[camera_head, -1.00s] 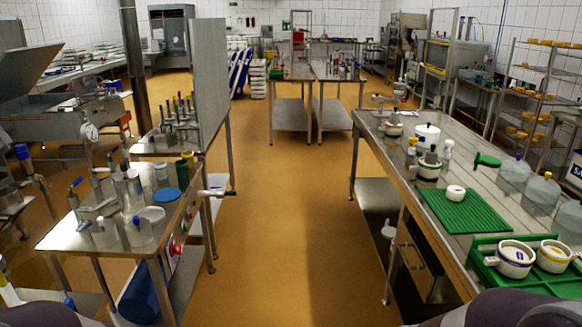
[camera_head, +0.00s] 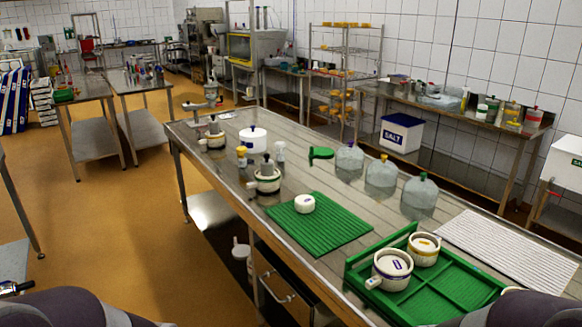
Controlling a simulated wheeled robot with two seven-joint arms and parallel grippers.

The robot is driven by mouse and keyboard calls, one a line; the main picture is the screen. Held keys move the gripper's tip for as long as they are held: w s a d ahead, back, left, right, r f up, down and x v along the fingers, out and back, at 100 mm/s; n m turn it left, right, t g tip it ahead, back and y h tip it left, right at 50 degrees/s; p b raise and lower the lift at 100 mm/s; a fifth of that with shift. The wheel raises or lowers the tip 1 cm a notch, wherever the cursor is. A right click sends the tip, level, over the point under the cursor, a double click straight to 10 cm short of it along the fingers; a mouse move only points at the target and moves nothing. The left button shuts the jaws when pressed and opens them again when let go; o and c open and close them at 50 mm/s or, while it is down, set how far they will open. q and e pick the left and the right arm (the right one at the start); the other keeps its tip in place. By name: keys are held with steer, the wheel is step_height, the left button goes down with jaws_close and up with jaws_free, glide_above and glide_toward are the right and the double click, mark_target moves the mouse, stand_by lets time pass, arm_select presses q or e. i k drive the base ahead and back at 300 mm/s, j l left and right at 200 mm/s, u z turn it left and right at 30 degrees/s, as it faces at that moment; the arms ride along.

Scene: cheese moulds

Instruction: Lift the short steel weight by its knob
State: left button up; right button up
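Several small grey, steel-looking pieces with knobs stand on the long steel table (camera_head: 215,185) in the middle. One has a yellow knob (camera_head: 241,156), and one has a pale knob (camera_head: 280,152). A grey knobbed piece (camera_head: 267,166) stands in a white mould (camera_head: 266,183), and another (camera_head: 214,126) stands in a mould (camera_head: 213,141) farther back. They are small in the picture, and I cannot tell which is the short steel weight. Neither of my grippers is in view; only dark rounded parts of my arms show along the bottom edge.
A green mat (camera_head: 325,232) bears a white round piece (camera_head: 304,204). A green tray (camera_head: 455,285) at the near right holds two white moulds (camera_head: 393,268) (camera_head: 424,249). Clear domed jars (camera_head: 420,196) line the far side. Open floor (camera_head: 110,240) lies to the left.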

mark_target(267, 166)
steer(key=i+j+z, duration=0.1)
steer(key=z, duration=0.3)
steer(key=i+j+z, duration=0.1)
steer(key=z, duration=0.3)
steer(key=i+j+z, duration=0.1)
steer(key=z, duration=0.3)
steer(key=j+z, duration=0.25)
steer(key=z, duration=0.15)
steer(key=i+j, duration=0.05)
